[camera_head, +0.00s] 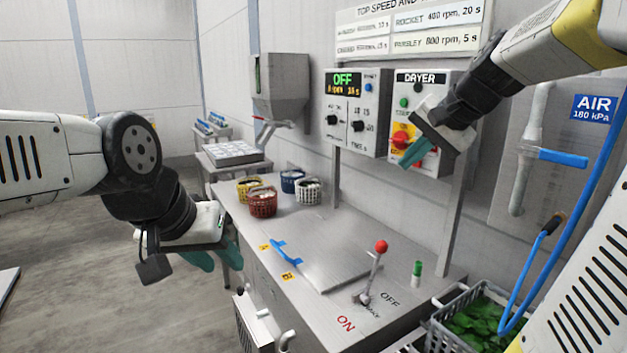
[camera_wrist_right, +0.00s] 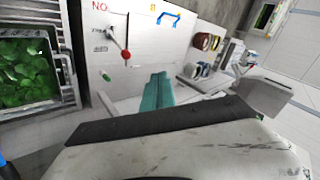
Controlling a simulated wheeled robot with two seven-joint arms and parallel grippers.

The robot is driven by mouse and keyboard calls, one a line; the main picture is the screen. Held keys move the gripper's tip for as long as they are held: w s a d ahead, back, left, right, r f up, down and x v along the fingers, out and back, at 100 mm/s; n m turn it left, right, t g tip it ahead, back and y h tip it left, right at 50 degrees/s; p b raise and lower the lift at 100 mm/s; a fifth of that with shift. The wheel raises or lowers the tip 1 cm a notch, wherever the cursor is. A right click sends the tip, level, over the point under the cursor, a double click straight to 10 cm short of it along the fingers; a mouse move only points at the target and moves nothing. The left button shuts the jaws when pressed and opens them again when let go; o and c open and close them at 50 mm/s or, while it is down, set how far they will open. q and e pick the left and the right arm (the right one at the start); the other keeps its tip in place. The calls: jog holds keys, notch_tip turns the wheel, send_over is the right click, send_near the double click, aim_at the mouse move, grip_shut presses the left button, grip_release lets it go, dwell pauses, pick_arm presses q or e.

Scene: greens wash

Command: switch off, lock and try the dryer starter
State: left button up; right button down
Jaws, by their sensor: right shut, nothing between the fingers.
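The dryer starter (camera_head: 431,82) is a grey wall box labelled DRYER, with small buttons and a red rotary switch (camera_head: 401,139) on a yellow plate. My right gripper (camera_head: 417,158) is in front of the box's lower part, beside the red switch, and hides some of the panel. Its teal fingers (camera_wrist_right: 157,92) are together and empty. Contact with the switch cannot be told, and the handle's exact position is unclear. My left gripper (camera_head: 215,258) hangs left of the bench with its teal fingers apart and empty. I cannot make out a padlock.
A control box (camera_head: 345,84) reading OFF is left of the starter. The steel bench (camera_head: 325,235) carries several small baskets, a blue handle (camera_head: 287,252), a red-knobbed lever (camera_head: 378,250) and a green-capped tube (camera_head: 416,272). A crate of greens (camera_head: 440,338) stands front right.

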aim_at(404, 103)
jog(key=s+a+f+n, duration=0.2)
jog(key=s+f, duration=0.1)
jog(key=s, duration=0.3)
jog(key=s+a+f+n+h, duration=0.1)
jog(key=s+a+f+n, duration=0.1)
jog(key=s, duration=0.4)
jog(key=s+a+f+n+g, duration=0.1)
jog(key=s+a+f+n, duration=0.1)
jog(key=s+f, duration=0.4)
jog(key=shift+s+a+n+h, duration=0.25)
jog(key=shift+a+n+h, duration=0.05)
jog(key=shift+n, duration=0.6)
jog(key=w+d+r+m+t+h, duration=0.1)
jog(key=w+r, duration=0.5)
jog(key=w, duration=0.8)
jog(key=w+d+r+m+t+h, duration=0.1)
jog(key=w+r, duration=0.6)
jog(key=w, duration=0.7)
jog(key=w+d+r+m+t+h, duration=0.1)
jog(key=w+r+m+t+h, duration=0.2)
jog(key=w+r, duration=0.4)
jog(key=w+m+h, duration=0.1)
jog(key=w+m, duration=0.1)
jog(key=w, duration=0.5)
jog(key=shift+m+h, duration=0.3)
jog(key=shift+h, duration=0.1)
jog(key=shift+w, duration=0.1)
